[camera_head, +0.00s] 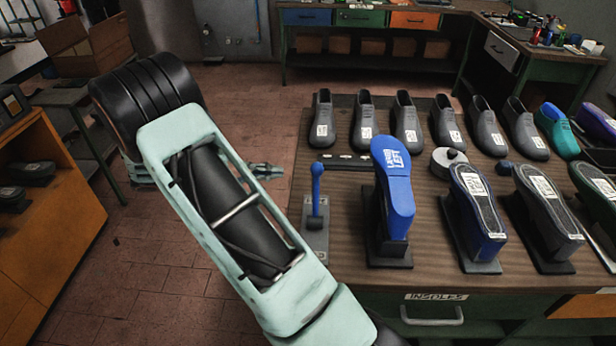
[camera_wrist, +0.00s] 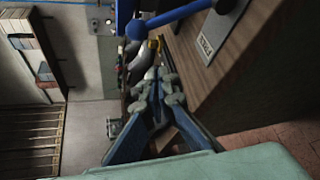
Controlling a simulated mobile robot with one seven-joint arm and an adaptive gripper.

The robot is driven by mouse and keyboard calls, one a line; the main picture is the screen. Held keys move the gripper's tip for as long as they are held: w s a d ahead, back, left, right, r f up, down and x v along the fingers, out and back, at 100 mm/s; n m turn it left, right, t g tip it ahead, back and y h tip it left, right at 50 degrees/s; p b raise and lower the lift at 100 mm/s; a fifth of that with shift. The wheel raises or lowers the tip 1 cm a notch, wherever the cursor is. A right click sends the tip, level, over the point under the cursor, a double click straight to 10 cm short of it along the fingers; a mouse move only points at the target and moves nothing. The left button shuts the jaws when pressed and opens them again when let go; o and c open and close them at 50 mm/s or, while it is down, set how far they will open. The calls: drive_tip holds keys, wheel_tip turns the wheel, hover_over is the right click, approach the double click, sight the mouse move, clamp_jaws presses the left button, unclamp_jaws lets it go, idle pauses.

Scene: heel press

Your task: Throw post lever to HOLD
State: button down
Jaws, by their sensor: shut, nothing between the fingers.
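The post lever is a blue rod with a round blue knob (camera_head: 317,169). It stands nearly upright on a grey metal plate at the bench's left edge. In the wrist view the blue lever (camera_wrist: 172,15) crosses the top, with its plate (camera_wrist: 223,22) behind it carrying a pale label I cannot read surely. Beside the lever, a blue shoe last (camera_head: 397,178) sits sole-up on a dark post. My gripper (camera_head: 272,171) is shut and empty, left of the knob and apart from it. Its fingers also show in the wrist view (camera_wrist: 160,82).
The wooden bench (camera_head: 340,262) holds several grey shoes at the back and more sole-up lasts to the right. A round grey weight (camera_head: 449,160) stands among them. An orange cabinet (camera_head: 60,210) is at far left. Tiled floor lies open between cabinet and bench.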

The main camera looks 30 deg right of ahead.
sight(316, 192)
drive_tip(key=shift+s+a+f+n+t+h, duration=0.15)
drive_tip(key=shift+a+f+n, duration=0.25)
drive_tip(key=shift+a, duration=0.1)
drive_tip(key=shift+s+a+f+n+t+h, duration=0.15)
drive_tip(key=shift+a+f+n, duration=0.15)
drive_tip(key=shift+a+f, duration=0.15)
drive_tip(key=p+x, duration=0.2)
drive_tip(key=x, duration=0.8)
drive_tip(key=shift+s+r, duration=0.1)
drive_tip(key=shift+r, duration=0.1)
drive_tip(key=shift+s+a+r+p, duration=0.3)
drive_tip(key=shift+s+r+p, duration=0.1)
drive_tip(key=shift+s, duration=0.2)
drive_tip(key=shift+s+a+r+p, duration=0.25)
drive_tip(key=shift+s+r+p, duration=0.15)
drive_tip(key=shift+s, duration=0.25)
drive_tip(key=shift+s+a+r, duration=0.1)
drive_tip(key=shift+s, duration=0.2)
drive_tip(key=shift+s+a+b, duration=0.1)
drive_tip(key=shift+b, duration=0.45)
